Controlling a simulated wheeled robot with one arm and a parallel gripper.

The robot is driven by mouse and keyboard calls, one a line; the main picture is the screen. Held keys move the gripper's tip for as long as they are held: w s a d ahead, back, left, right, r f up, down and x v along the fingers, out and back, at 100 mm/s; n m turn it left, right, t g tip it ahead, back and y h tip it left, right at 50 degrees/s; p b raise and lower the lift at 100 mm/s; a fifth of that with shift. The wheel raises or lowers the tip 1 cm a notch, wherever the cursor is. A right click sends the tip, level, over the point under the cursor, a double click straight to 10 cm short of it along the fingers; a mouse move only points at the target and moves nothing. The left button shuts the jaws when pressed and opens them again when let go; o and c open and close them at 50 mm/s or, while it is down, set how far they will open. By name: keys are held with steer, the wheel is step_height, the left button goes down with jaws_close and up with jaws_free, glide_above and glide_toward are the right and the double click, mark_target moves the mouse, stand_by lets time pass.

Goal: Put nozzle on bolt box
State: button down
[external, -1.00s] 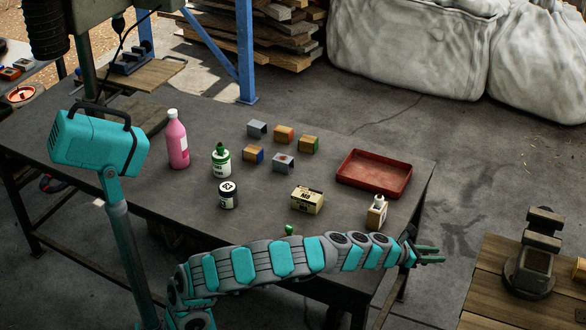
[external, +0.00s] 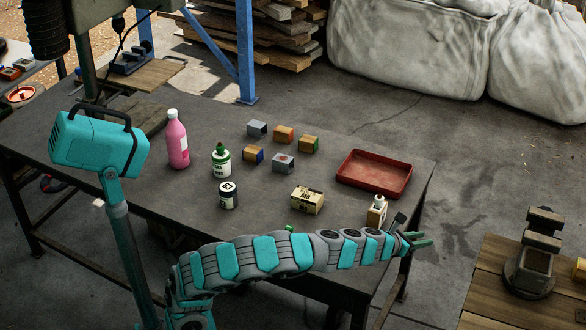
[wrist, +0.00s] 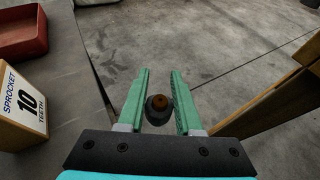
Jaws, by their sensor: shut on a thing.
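My gripper (external: 421,241) is off the right front edge of the workbench in the external view. In the wrist view its green fingers (wrist: 160,100) are shut on a small dark round piece with a brown-orange middle, the nozzle (wrist: 158,104). The nozzle cannot be made out in the external view. The bolt box (external: 307,200), a small cream and black carton marked M8, sits on the bench to the left of my gripper, well apart from it.
A red tray (external: 374,174) lies behind the bolt box. A sprocket box (wrist: 22,103) stands close on the left in the wrist view. Several small blocks (external: 284,135), a pink bottle (external: 177,140) and a dark jar (external: 228,196) stand farther left. A wooden table (external: 500,290) is at right.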

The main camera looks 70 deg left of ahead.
steer(key=s+a+r+n+g+y, duration=0.1)
steer(key=s+a+r+n+y, duration=0.25)
steer(key=s+a+r, duration=0.25)
steer(key=s+a+r+n+g+y+b, duration=0.1)
steer(key=s+a+n+g+y, duration=0.15)
steer(key=s+a, duration=0.55)
steer(key=s+a+r+n+g+y, duration=0.15)
steer(key=s+a+n+g, duration=0.25)
steer(key=s, duration=0.9)
steer(key=s+a+n+g+y+b, duration=0.1)
steer(key=s+a+n+g+y, duration=0.25)
steer(key=s+a, duration=0.45)
glide_above(306, 188)
steer(key=shift+s+a+f+h+p, duration=0.15)
steer(key=shift+f+h+p, duration=0.2)
steer(key=shift+f, duration=2.05)
steer(key=shift+f, duration=0.15)
steer(key=c, duration=0.6)
jaws_free()
